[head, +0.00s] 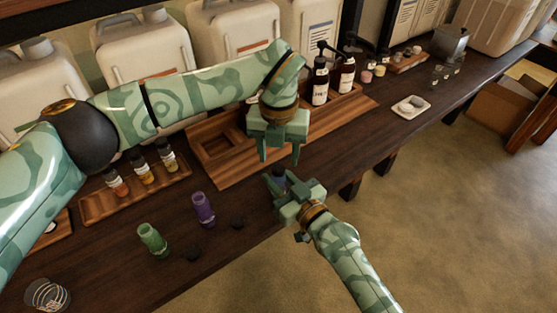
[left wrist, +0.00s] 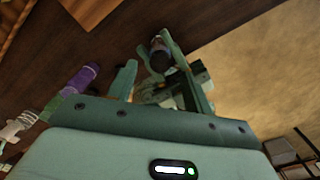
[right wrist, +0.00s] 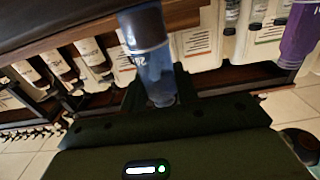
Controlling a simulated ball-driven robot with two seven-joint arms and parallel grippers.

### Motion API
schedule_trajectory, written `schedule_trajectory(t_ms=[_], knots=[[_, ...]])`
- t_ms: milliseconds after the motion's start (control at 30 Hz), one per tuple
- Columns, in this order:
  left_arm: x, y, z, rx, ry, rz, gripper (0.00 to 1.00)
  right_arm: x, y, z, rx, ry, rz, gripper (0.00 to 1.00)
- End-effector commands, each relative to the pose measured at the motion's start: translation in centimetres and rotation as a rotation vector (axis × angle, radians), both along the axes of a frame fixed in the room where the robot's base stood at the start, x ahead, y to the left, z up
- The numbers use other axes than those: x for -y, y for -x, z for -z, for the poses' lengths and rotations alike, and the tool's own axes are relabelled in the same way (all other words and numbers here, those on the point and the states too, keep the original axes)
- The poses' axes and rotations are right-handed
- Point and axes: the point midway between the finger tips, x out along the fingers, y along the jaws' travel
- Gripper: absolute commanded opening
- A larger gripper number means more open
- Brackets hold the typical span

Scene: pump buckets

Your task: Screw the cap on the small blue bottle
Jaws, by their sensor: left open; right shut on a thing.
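The small blue bottle (head: 279,176) is held by my right gripper (head: 285,187) over the table's front edge. The right wrist view shows its translucent blue body (right wrist: 152,55) with a white label. It also shows between the fingers in the left wrist view (left wrist: 157,45), with a dark top; I cannot tell whether that is a cap or the mouth. My left gripper (head: 280,155) is open and empty, fingers down, just above and behind the bottle. Two small dark caps lie on the table, one by the green bottle (head: 192,256), one by the purple bottle (head: 237,223).
A wooden tray (head: 95,207) holds small bottles. Another wooden tray (head: 215,172) lies behind my left gripper, with pump bottles (head: 321,85) at its right. Large jugs line the back.

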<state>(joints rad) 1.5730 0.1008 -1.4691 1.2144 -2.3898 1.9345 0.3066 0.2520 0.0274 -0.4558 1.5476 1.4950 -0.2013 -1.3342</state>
Motion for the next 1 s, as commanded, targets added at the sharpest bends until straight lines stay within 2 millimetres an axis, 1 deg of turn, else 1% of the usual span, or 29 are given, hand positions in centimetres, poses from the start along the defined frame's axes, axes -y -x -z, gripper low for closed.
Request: schedule_trajectory(t_ms=[33,200,300,400,533,800,833,867,900,933,1000], knots=[[0.0,-0.1,-1.3,0.006,0.0,0.001,0.51,0.0,0.0,0.0,0.0,0.0,0.0,0.0],[0.0,-0.1,-4.9,0.005,0.0,0.0,0.51,0.0,0.0,0.0,-0.001,0.001,0.0,0.0],[0.0,-0.1,-6.6,0.004,0.0,0.0,0.51,0.0,0.0,0.0,0.0,0.0,0.0,0.0],[0.0,-0.1,-7.8,0.001,-0.001,0.001,0.51,0.0,0.0,0.0,0.0,0.0,0.0,0.0],[0.0,-0.1,-8.6,0.0,-0.001,0.001,0.51,0.0,0.0,0.0,0.0,0.0,0.0,0.0],[0.0,0.0,-8.7,-0.001,0.0,0.001,0.51,0.0,0.0,0.0,0.0,0.0,0.0,0.0],[0.0,0.0,-8.7,-0.001,0.0,0.001,0.51,0.0,0.0,0.0,0.0,0.0,0.0,0.33],[0.0,0.0,-8.7,-0.001,0.0,0.001,0.51,0.0,0.0,0.0,0.0,0.0,0.0,0.41],[0.0,0.0,-8.7,0.0,0.0,0.001,0.51,0.0,0.0,0.0,0.0,0.0,0.0,0.52],[0.0,0.0,-8.7,0.0,0.0,0.001,0.51,0.0,0.0,0.0,0.0,0.0,0.0,0.56],[0.0,0.0,-8.7,0.0,0.0,0.001,0.51,0.0,0.0,0.0,0.0,0.0,0.0,0.56]])
